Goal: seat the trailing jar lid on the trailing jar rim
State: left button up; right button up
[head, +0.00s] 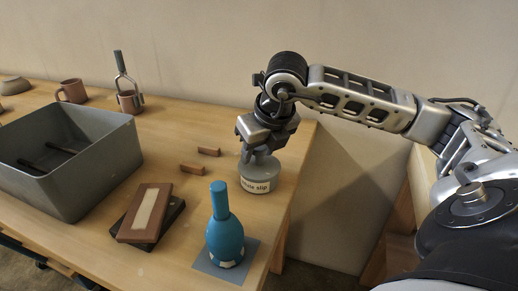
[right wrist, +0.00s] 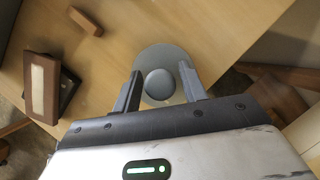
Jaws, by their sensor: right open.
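The trailing jar (head: 257,184), a short pale jar with a printed label, stands near the right edge of the table. The grey trailing jar lid (head: 261,163) is on top of the jar; whether it sits fully level on the rim I cannot tell, and the rim is hidden under it. In the right wrist view the lid (right wrist: 167,60) is a round grey disc with a round knob (right wrist: 158,84). My right gripper (right wrist: 160,88) is open, its fingers on either side of the knob with gaps showing. My left gripper is not in view.
A blue bottle (head: 225,240) stands on a grey mat (head: 240,268) in front of the jar. Small brown blocks (head: 209,152) lie left of it. A brown framed piece (head: 145,213) and a large grey bin (head: 100,182) are farther left. Mugs (head: 73,91) stand behind.

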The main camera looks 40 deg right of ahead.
jog(key=shift+r, duration=0.2)
jog(key=shift+p+v, duration=0.65)
jog(key=shift+v, duration=0.95)
jog(key=shift+s, duration=0.1)
jog(key=o, duration=0.6)
jog(key=shift+c, duration=0.2)
jog(key=o, duration=0.7)
